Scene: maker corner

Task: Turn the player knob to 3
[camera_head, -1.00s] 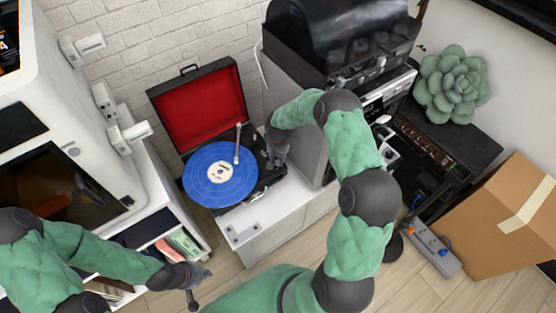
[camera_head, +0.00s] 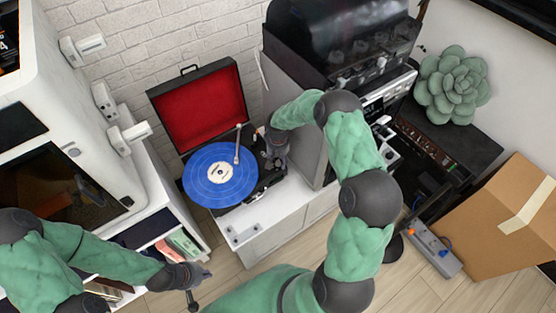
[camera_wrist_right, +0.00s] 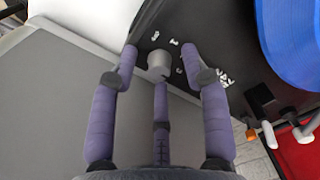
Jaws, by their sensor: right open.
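The record player (camera_head: 266,183) stands on the white cabinet with its red-lined lid open and a blue record (camera_head: 221,175) on its platter. In the right wrist view the player's grey knob (camera_wrist_right: 160,64) stands on the black top, with small white marks around it. My right gripper (camera_head: 275,164) is over the player's right side. In the right wrist view its purple fingers (camera_wrist_right: 160,75) are open around the knob, with gaps to it; I cannot tell if any finger touches. The knob's pointer is not readable. My left gripper (camera_head: 196,281) is low at the left, away from the player.
The tonearm (camera_head: 238,146) is beside the record. A grey cabinet side (camera_head: 296,110) rises close to the right of my right gripper. A white machine (camera_head: 75,130) stands at the left. A cardboard box (camera_head: 505,225) and a power strip (camera_head: 432,248) are at the right.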

